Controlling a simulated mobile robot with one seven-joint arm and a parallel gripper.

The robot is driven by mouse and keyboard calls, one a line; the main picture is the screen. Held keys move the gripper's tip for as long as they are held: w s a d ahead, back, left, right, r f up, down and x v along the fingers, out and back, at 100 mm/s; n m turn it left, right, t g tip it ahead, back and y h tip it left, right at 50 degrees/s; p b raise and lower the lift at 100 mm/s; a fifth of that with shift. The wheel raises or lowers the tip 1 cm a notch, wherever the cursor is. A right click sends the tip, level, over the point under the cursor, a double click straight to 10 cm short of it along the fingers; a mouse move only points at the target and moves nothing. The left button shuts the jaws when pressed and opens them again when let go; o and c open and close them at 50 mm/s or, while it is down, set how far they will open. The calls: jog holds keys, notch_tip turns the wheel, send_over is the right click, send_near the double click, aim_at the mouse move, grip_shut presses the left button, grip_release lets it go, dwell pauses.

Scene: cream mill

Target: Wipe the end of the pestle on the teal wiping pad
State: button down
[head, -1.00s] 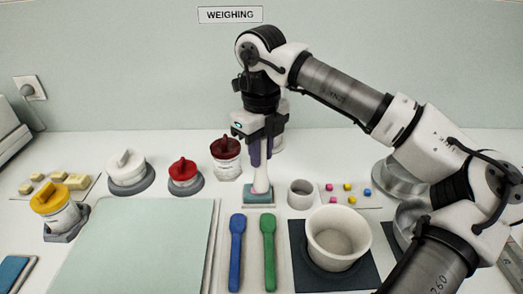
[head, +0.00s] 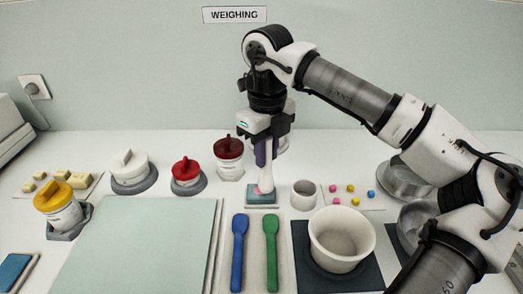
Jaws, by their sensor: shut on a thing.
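My gripper (head: 266,152) is shut on the white pestle (head: 266,177), near its upper part. The pad is a small teal square with a pale edge, behind the blue and green spatulas. Part of the pad is hidden behind the pestle's end.
A small grey cup (head: 304,195) stands close right of the pad. A white mortar (head: 341,238) sits on a dark mat at front right. A dark red-lidded jar (head: 229,158) stands behind left. The blue spatula (head: 239,250) and green spatula (head: 271,250) lie in front.

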jog(key=shift+a, duration=0.1)
dwell(1.1)
jog(key=shift+a, duration=1)
jog(key=shift+d, duration=0.1)
jog(key=shift+d+b, duration=0.3)
jog(key=shift+d, duration=0.75)
